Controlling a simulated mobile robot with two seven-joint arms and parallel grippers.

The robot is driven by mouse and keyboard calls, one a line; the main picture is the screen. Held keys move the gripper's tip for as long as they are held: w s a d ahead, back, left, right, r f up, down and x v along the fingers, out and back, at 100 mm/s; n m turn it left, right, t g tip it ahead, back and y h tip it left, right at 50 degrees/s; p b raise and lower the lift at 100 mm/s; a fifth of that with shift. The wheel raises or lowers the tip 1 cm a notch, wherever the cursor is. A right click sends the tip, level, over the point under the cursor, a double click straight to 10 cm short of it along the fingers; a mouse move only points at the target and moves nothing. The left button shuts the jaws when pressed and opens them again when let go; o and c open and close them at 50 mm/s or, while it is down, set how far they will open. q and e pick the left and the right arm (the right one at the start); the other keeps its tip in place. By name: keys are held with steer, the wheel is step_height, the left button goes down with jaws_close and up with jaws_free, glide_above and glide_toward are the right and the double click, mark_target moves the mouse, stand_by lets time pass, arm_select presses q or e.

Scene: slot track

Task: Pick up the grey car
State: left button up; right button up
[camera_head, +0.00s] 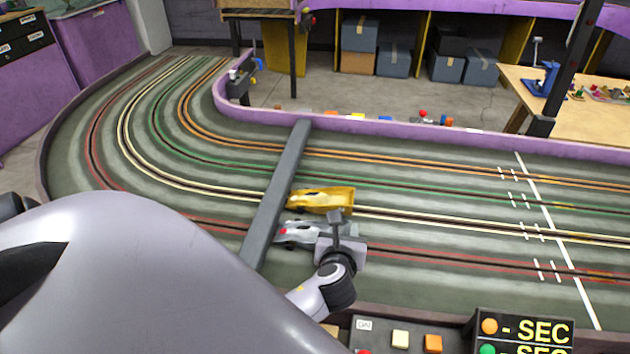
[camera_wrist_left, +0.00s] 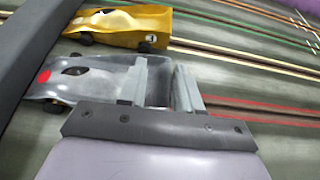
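The grey car (camera_head: 297,234) sits on the red-lined lane of the track, beside the dark crossbar. It has a red round mark and also shows in the left wrist view (camera_wrist_left: 75,78). My left gripper (camera_head: 345,232) is over the rear end of the car. In the left wrist view its two fingers (camera_wrist_left: 163,84) are spread apart, with the grey tail visible between them. Whether the fingers touch the car, I cannot tell. The gripper hides part of the car's rear. My right gripper is in neither view.
A yellow car (camera_head: 322,199) stands close beside the grey one, on the neighbouring lane. The dark crossbar (camera_head: 276,195) spans the track just left of both cars. A button panel (camera_head: 385,335) and a "SEC" sign (camera_head: 525,332) stand at the front. The track to the right is clear.

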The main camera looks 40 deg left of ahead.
arm_select(q)
jaws_close()
